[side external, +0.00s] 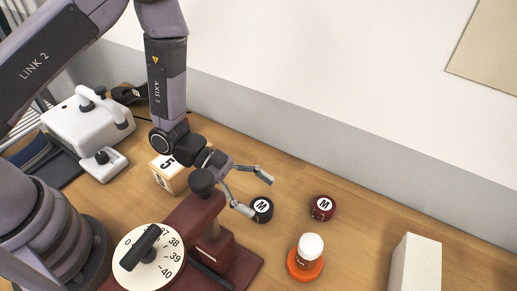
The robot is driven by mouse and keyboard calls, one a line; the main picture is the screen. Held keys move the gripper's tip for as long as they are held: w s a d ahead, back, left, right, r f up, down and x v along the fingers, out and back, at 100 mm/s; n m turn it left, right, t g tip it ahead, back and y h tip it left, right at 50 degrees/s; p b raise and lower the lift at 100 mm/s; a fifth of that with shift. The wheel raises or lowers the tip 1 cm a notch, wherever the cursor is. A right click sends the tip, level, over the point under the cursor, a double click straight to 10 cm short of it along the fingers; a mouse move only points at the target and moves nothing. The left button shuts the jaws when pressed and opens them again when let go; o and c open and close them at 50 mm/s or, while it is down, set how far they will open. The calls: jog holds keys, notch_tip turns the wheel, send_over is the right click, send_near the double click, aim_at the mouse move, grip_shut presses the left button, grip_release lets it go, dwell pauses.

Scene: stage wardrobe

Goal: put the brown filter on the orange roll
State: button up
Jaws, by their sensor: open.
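A small dark reddish-brown cylinder with a white "M" label, the closest match to the brown filter (322,208), stands on the wooden table right of my gripper. The orange roll (304,270) lies flat nearer the camera. A white-capped piece (311,244) with an orange-brown lower part rises at the roll; whether it stands on, inside or behind it I cannot tell. My gripper (260,197) is open, its fingers spread and pointing right. A black "M"-labelled cylinder (263,209) is close to the lower fingertip; whether they touch is unclear. The reddish-brown cylinder is apart from my gripper.
A dark red press with a numbered dial (148,257) stands in the foreground, left of the roll. A pale upright block (415,263) is at the right. A numbered wooden block (166,172) and a white machine (88,130) are left. The table behind the reddish-brown cylinder is clear to the wall.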

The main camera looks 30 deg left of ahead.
jog(key=w+a+r+n+t+y, duration=0.3)
jog(key=w+a+r+t+y, duration=0.15)
jog(key=a+r, duration=0.45)
jog(key=w+a+r+n+t+y, duration=0.35)
jog(key=w+a+r+y, duration=0.2)
jog(key=a+r, duration=0.3)
jog(key=s+a+r+n+g+y, duration=0.1)
jog(key=s+a+r+n+y, duration=0.4)
jog(key=s+a+r, duration=0.5)
jog(key=s+a+n+g+h, duration=0.1)
jog(key=s+n, duration=0.5)
jog(key=s, duration=0.8)
jog(key=shift+a+r+g, duration=0.2)
jog(key=shift+a+g, duration=0.5)
jog(key=shift+g, duration=0.2)
